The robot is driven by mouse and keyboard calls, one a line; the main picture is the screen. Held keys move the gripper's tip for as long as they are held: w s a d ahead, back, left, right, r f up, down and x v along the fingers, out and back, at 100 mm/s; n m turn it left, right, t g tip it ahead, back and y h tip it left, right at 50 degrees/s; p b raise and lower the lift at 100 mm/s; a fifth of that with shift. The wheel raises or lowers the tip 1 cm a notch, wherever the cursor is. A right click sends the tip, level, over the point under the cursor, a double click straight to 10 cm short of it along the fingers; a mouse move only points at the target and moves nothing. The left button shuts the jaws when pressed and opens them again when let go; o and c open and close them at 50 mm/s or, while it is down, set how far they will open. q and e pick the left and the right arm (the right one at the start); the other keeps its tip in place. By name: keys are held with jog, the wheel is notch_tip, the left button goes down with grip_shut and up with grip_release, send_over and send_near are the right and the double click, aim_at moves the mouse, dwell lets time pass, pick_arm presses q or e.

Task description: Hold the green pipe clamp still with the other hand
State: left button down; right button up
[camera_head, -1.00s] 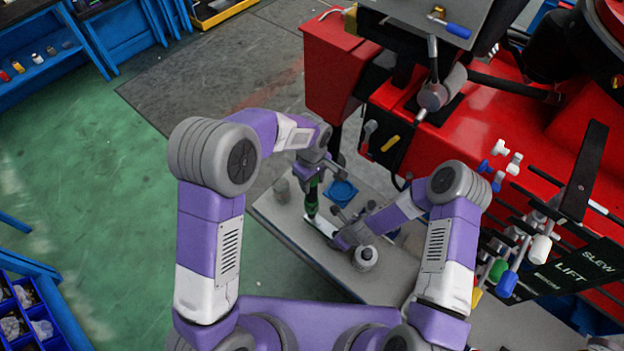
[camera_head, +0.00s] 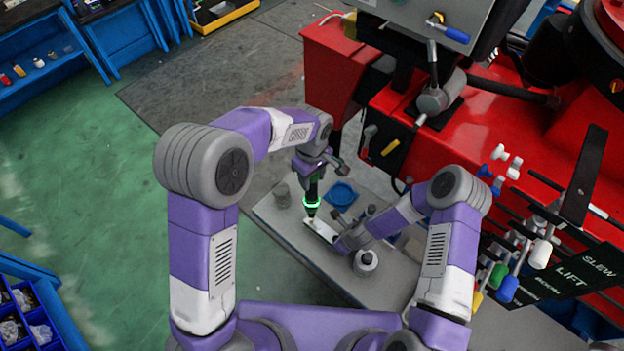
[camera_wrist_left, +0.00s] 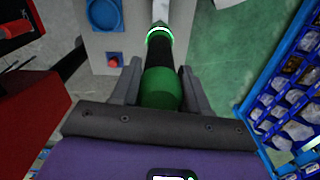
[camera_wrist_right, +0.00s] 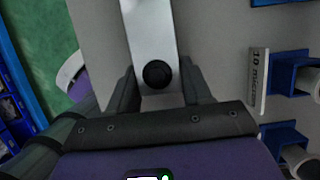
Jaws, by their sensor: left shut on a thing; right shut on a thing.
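My left gripper (camera_head: 314,172) is shut on a tool with a green rounded end and black body (camera_wrist_left: 163,88), held roughly upright above the bench. A ring on the tool (camera_head: 311,204) glows green. Its lower end is at a pale flat bar (camera_head: 322,231); I cannot tell whether they touch. My right gripper (camera_head: 340,240) is shut on the near end of this bar, which carries a black round piece (camera_wrist_right: 157,74) between the fingers. No green clamp can be made out; the bar looks white to silver in the right wrist view (camera_wrist_right: 151,28).
The grey bench (camera_head: 305,250) carries a blue round dish (camera_head: 341,193), a grey cylinder (camera_head: 282,194) and a grey container (camera_head: 365,262). The red machine (camera_head: 430,130) and its levers (camera_head: 530,252) stand on the right. Green floor (camera_head: 95,150) is open on the left.

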dwell(0.3)
jog(key=o, duration=1.3)
jog(key=shift+v, duration=6)
jog(key=shift+s, duration=0.1)
